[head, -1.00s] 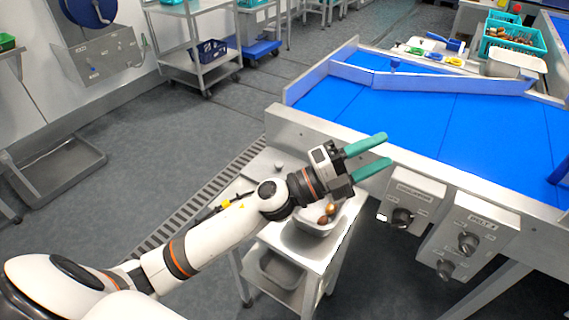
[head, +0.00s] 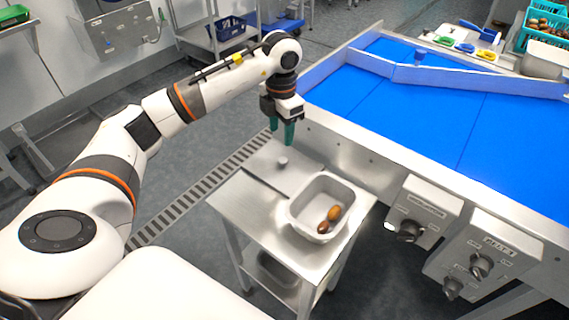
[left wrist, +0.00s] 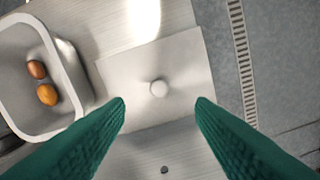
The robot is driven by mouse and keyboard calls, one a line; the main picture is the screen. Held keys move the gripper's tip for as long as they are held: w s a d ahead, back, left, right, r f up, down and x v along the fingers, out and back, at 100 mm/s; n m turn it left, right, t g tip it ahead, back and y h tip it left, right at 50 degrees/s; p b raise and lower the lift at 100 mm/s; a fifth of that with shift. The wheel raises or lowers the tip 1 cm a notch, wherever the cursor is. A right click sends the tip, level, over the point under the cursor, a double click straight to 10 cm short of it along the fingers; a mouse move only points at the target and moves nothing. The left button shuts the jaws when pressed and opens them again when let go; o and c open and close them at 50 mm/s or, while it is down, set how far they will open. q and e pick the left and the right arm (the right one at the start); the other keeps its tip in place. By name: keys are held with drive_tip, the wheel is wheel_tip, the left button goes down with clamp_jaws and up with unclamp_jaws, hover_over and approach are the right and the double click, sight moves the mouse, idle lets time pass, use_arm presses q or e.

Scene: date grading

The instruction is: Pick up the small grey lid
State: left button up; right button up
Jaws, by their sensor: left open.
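The small grey lid (head: 268,168) is a flat square plate with a round knob (head: 283,162) in its middle. It lies on the steel side table (head: 238,202), behind and left of the tub. My left gripper (head: 283,140) points down above the lid with its green fingers apart and nothing between them. In the left wrist view the lid (left wrist: 185,72) lies below, and its knob (left wrist: 159,88) shows centrally between the open fingertips. The fingers look apart from the knob. My right gripper is not in view.
A grey tub (head: 298,192) with brown dates (head: 329,221) stands beside the lid on the table; the tub also shows in the left wrist view (left wrist: 72,75). The blue conveyor (head: 420,110) and its steel side wall stand close on the right. A floor grate (head: 195,196) runs at left.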

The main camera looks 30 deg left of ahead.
sight(282, 160)
use_arm(q)
wheel_tip(282, 160, down, 10)
drive_tip(key=shift+r+p, duration=0.2)
drive_tip(key=shift+p, duration=0.1)
drive_tip(key=shift+c, duration=0.2)
drive_tip(key=c, duration=1)
drive_tip(key=shift+c, duration=0.2)
drive_tip(key=shift+r, duration=0.15)
